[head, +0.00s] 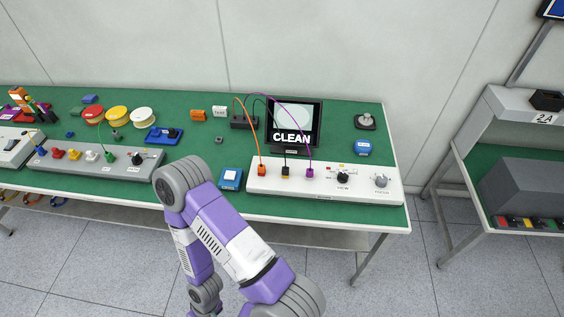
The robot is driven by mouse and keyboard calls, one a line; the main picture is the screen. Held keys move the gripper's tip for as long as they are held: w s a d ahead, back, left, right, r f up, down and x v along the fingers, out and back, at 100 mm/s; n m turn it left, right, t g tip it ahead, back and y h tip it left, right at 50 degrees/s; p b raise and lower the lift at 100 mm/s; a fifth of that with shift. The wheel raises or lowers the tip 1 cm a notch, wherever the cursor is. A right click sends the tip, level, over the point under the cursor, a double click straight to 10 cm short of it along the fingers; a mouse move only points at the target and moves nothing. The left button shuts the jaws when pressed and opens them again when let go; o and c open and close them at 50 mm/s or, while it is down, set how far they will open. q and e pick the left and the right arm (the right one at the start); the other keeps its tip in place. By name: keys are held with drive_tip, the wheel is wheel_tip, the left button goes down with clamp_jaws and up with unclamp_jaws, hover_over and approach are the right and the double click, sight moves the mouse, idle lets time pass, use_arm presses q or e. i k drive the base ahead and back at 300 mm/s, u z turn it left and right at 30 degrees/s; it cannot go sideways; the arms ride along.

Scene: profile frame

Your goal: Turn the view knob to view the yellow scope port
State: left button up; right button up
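A white scope box (320,189) lies along the front right of the green bench. Its black view knob (343,178) stands above the "VIEW" label, with small coloured marks behind it too small to read. The knob's pointing direction is unclear. An orange plug (261,171), a dark plug with a yellowish base (285,172) and a purple plug (310,173) sit in its ports. A screen (294,116) behind shows a pale disc and "CLEAN". A purple and white arm of mine bends up left of the box; neither gripper is in view.
A grey focus knob (381,181) is right of the view knob. A blue box (230,179) lies left of the scope box. Another grey panel (80,172) with coloured connectors lies further left. Cables (246,118) arch behind the plugs. A second table (515,140) stands right across a gap.

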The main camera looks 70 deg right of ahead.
sight(342, 177)
drive_tip(key=u, duration=0.55)
drive_tip(key=k, duration=0.85)
drive_tip(key=z, duration=1.05)
